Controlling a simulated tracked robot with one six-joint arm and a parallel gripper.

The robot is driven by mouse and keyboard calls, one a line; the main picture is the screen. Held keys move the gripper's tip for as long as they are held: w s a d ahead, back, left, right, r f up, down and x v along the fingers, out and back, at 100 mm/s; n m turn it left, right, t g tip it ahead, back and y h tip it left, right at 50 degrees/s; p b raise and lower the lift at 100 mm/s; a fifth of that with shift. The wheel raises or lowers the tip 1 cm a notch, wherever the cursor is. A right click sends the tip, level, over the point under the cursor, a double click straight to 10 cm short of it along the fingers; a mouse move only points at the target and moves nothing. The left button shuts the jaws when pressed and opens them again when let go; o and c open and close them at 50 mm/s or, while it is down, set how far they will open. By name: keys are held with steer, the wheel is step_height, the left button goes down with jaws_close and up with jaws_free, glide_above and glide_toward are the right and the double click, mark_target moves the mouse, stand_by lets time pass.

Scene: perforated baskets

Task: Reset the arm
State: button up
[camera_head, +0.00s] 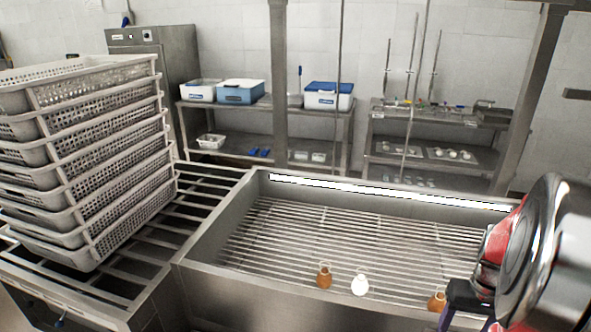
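My arm comes in at the right edge of the head view, with a large shiny round link close to the camera. My gripper (462,300) shows only in part as a dark piece at the lower right, low over the near right part of the metal sink. Its fingertips cannot be made out, and I cannot tell whether it is open or shut. A brown object (437,301) is beside it in the picture, partly hidden; I cannot tell if they touch.
A metal sink (222,286) with a slatted rack holds a brown bottle-like object (324,277) and a white one (360,285). Stacked perforated baskets (120,145) stand on a slatted frame at left. Shelves (262,110) with boxes stand behind. The rack's middle is clear.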

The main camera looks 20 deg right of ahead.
steer(key=a+r+n+t, duration=0.2)
steer(key=a+r, duration=0.3)
steer(key=a, duration=0.6)
steer(key=w+a+r+n+t, duration=0.1)
steer(key=a+r, duration=0.4)
steer(key=a, duration=0.6)
steer(key=a+r+n+t, duration=0.2)
steer(key=a+r, duration=0.4)
steer(key=a, duration=0.5)
steer(key=shift+w+n+t, duration=0.15)
steer(key=shift+n+t, duration=0.15)
steer(key=shift+n, duration=0.3)
steer(key=shift+d+r, duration=0.1)
steer(key=shift+d, duration=0.1)
